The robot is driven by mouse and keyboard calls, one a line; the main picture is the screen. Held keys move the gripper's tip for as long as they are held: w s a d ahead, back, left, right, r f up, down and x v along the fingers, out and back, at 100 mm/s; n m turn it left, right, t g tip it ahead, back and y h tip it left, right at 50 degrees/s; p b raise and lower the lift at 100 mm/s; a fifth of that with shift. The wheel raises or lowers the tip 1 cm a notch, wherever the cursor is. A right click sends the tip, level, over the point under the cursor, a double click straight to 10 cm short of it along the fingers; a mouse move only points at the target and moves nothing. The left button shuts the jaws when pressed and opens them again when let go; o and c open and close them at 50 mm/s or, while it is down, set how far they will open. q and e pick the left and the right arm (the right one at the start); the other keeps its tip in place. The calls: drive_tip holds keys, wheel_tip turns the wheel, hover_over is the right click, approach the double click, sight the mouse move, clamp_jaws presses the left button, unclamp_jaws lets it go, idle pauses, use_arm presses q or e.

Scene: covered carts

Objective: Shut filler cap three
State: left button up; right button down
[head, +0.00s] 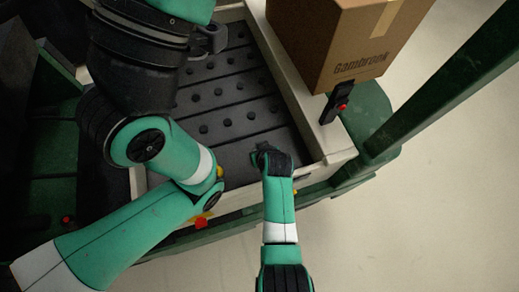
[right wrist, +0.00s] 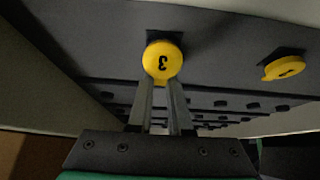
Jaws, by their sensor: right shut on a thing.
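Filler cap three is a round yellow disc (right wrist: 162,62) with a black 3 that reads upside down in the right wrist view. It stands out beside a dark square patch on the grey panel. My right gripper (right wrist: 161,84) is shut on it, with both fingers at the cap's edge. In the head view my right gripper (head: 264,153) is at the near edge of the dark cart deck and hides this cap. My left arm fills the left of the head view; I make out no left gripper fingers.
A second yellow cap (right wrist: 284,68) juts from the panel on the right in the wrist view. The dark deck (head: 222,95) carries rows of studs.

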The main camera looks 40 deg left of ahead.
idle(0.5)
drive_tip(key=c, duration=0.8)
unclamp_jaws()
drive_tip(key=shift+c, duration=0.2)
drive_tip(key=p+v, duration=1.1)
drive_tip(key=p, duration=0.6)
drive_tip(key=shift+r, duration=0.35)
